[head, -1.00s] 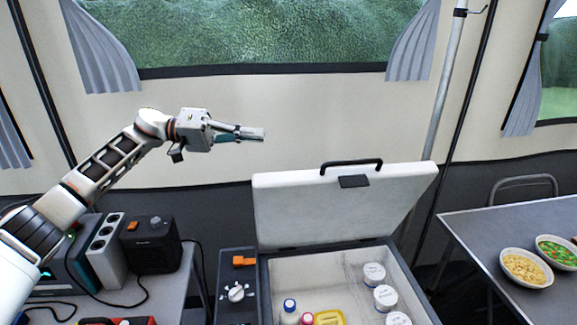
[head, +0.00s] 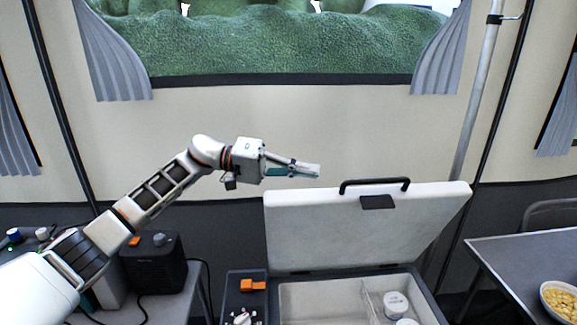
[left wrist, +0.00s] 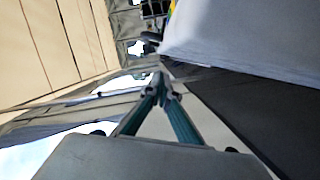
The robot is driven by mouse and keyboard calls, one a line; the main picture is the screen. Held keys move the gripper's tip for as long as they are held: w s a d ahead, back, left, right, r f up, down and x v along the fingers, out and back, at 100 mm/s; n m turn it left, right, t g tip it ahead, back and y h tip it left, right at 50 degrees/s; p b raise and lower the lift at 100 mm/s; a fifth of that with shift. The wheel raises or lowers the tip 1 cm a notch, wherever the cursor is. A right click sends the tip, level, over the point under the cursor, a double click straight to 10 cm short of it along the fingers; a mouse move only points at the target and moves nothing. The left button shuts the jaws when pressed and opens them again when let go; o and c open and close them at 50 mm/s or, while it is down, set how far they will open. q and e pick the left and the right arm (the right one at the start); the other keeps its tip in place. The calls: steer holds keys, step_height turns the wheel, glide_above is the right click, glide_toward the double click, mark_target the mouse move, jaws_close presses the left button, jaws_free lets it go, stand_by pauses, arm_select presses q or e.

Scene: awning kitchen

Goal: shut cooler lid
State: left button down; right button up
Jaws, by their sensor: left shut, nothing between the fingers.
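The cooler's white lid (head: 365,228) stands open, tilted up at the back of the cooler body (head: 340,300). A black handle (head: 375,182) sits on its top edge. The cooler's inside shows, with white-lidded tubs (head: 396,304) at its right. My left gripper (head: 316,171) is shut and empty. In the head view it appears just above and left of the handle, apart from it. In the left wrist view the shut fingers (left wrist: 160,82) point ahead, with a pale surface (left wrist: 250,40) at the upper right that I cannot identify for certain. My right gripper is not in view.
A black box with an orange switch (head: 246,286) is at the cooler's left. A side table with a dark device (head: 155,262) stands further left. A grey table (head: 510,260) with a bowl (head: 562,300) is at right. The tent wall (head: 350,130) is behind.

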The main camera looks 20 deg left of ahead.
arm_select(q)
steer(key=shift+s+f, duration=0.2)
steer(key=shift+s, duration=0.3)
steer(key=shift+s+f, duration=0.2)
steer(key=shift+s, duration=0.25)
steer(key=shift+s+d+f, duration=0.15)
steer(key=shift+s+d, duration=0.15)
steer(key=shift+s, duration=0.1)
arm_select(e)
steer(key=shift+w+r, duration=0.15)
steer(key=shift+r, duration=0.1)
